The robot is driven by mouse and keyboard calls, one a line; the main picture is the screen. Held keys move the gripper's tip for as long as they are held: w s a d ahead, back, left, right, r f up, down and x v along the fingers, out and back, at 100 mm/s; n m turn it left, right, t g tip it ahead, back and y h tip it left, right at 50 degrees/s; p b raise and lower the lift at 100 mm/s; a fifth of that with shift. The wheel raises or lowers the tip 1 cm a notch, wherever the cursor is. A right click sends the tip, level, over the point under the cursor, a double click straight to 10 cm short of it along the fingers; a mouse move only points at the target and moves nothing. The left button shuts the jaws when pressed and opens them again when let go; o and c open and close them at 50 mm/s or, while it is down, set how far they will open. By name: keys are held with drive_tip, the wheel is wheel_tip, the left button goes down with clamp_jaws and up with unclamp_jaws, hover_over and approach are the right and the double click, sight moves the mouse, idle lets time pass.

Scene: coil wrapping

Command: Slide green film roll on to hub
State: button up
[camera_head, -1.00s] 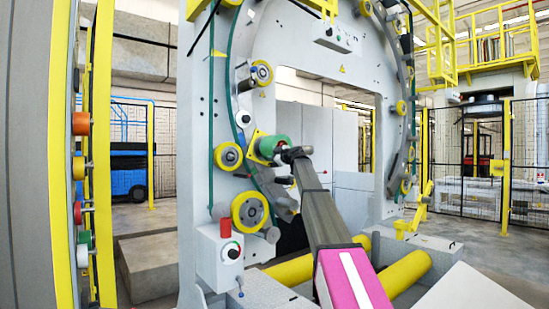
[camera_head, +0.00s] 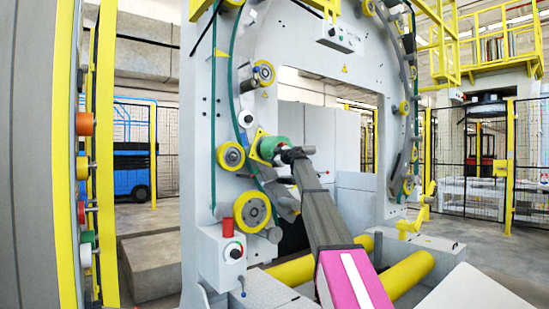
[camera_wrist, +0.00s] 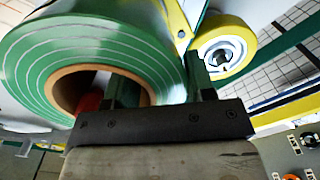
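The green film roll (camera_head: 270,147) is at the yellow plate (camera_head: 255,148) on the wrapping ring in the head view. In the wrist view the green roll (camera_wrist: 150,45) shows its end face and brown core. My gripper (camera_head: 286,155) is at the roll's near side. In the wrist view my gripper (camera_wrist: 165,85) has one finger inside the core and the other against the outer side, clamping the roll wall. A reddish part (camera_wrist: 88,102) shows through the core; I cannot tell if it is the hub. The hub's seating in the roll is hidden.
Yellow rollers (camera_head: 230,156) and (camera_head: 252,210) sit on the ring close to the roll. A yellow-rimmed roller (camera_wrist: 225,50) is right of my fingers in the wrist view. A control box with a red top (camera_head: 227,229) stands below. The ring's central opening is right of my arm.

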drive_tip(key=shift+w+d+r, duration=0.2)
drive_tip(key=shift+w+r, duration=0.15)
drive_tip(key=shift+r, duration=0.15)
drive_tip(key=shift+c, duration=0.2)
drive_tip(key=shift+s+f, duration=0.1)
drive_tip(key=shift+o, duration=0.2)
drive_tip(key=shift+s+d+f, duration=0.1)
drive_tip(key=shift+s+d, duration=0.2)
drive_tip(key=shift+s, duration=0.2)
drive_tip(key=v, duration=1)
drive_tip(key=shift+a, duration=0.15)
drive_tip(key=shift+f, duration=0.15)
drive_tip(key=shift+c, duration=0.3)
